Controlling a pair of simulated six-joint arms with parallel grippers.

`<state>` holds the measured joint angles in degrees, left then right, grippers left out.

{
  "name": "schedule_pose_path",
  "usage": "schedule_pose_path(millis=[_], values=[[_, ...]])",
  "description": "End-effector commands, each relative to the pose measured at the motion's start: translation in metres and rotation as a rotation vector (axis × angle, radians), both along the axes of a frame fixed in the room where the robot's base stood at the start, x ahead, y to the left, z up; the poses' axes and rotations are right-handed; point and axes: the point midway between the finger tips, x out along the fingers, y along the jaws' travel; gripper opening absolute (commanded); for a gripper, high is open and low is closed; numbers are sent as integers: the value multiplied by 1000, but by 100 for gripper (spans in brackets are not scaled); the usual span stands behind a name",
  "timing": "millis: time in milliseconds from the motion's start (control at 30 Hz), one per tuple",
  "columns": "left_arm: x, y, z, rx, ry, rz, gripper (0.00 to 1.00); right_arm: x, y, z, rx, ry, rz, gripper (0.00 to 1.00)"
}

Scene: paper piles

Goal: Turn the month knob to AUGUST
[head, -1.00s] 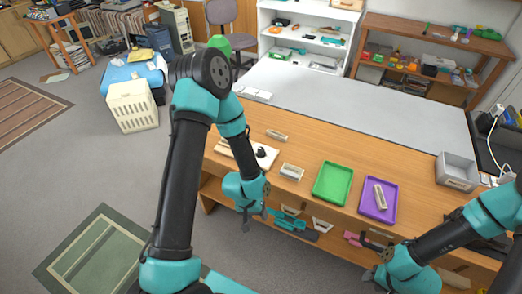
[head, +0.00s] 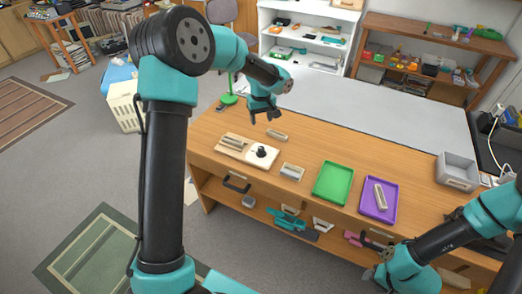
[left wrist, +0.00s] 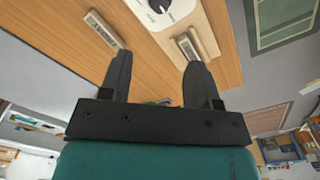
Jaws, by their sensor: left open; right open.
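The month knob (head: 261,152) is a small black knob on a white base plate (head: 268,160) at the left end of the wooden table. In the left wrist view the knob (left wrist: 160,5) shows partly at the top edge, with dark marks around it too small to read. My left gripper (head: 265,120) is open and empty, above and behind the knob, apart from it. Its two dark fingers (left wrist: 155,75) point toward the table in the left wrist view. My right gripper (head: 372,278) is low at the front right, below the table's front edge, far from the knob.
A slotted block (head: 232,143) lies left of the knob. Small grey blocks (head: 277,135) and (head: 291,172) lie behind and right of it. A green tray (head: 333,183), a purple tray (head: 379,199) and a grey bin (head: 457,171) stand further right.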

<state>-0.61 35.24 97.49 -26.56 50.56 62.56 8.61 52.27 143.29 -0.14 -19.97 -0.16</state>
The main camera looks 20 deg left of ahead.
Motion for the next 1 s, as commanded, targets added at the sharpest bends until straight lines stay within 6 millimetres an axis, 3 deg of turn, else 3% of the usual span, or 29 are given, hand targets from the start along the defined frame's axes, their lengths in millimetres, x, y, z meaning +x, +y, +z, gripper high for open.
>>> schedule_pose_path(millis=[267, 467, 1000], values=[[-1, 0, -4, -1, 1, -2, 56, 0, 0, 0, 0, 0, 0, 43], [-1, 0, -20, -2, 5, -2, 56, 0, 0, 0, 0, 0, 0, 43], [-1, 0, -109, -2, 4, -2, 56, 0, 0, 0, 0, 0, 0, 43]])
